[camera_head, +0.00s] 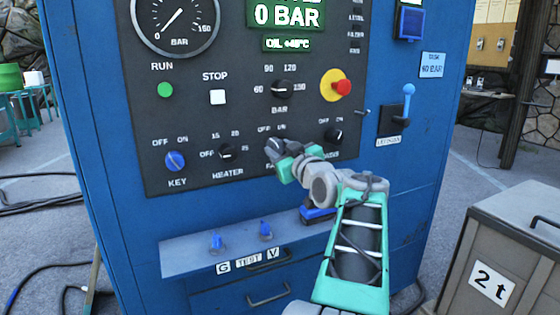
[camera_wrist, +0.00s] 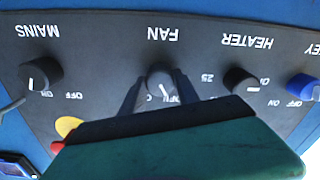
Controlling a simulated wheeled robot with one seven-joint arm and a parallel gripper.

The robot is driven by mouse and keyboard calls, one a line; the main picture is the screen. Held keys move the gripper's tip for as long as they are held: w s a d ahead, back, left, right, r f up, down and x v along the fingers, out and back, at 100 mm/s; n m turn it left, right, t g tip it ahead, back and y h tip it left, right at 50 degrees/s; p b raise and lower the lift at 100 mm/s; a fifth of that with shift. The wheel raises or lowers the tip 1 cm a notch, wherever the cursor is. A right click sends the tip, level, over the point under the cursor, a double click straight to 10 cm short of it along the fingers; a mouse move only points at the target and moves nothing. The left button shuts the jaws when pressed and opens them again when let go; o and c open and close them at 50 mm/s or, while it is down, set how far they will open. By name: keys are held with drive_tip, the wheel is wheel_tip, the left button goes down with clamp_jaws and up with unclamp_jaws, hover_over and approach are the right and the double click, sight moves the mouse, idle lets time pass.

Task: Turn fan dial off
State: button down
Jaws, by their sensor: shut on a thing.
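The fan dial (camera_wrist: 161,80) is a dark round knob with a white pointer line, under the label FAN in the upside-down wrist view. My gripper (camera_wrist: 159,90) has one dark finger on each side of the dial and is shut on it. The pointer leans down and right in that view, toward a partly hidden label that looks like OFF. In the head view my gripper (camera_head: 277,147) is at the lower part of the black panel, just below the OFF and ON marks. It covers most of the fan dial there.
The heater dial (camera_head: 226,152) and blue key switch (camera_head: 175,161) are left of my gripper; the mains dial (camera_head: 333,136) is close on the right. A red emergency button (camera_head: 342,87) and blue-knobbed lever (camera_head: 409,92) stick out above right. A ledge (camera_head: 187,261) with small blue valves juts out below.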

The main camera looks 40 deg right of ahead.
idle(0.5)
drive_tip(key=c, duration=0.9)
unclamp_jaws()
drive_tip(key=shift+s, duration=0.1)
drive_tip(key=v, duration=0.7)
drive_tip(key=shift+s+a, duration=0.2)
drive_tip(key=shift+s, duration=0.1)
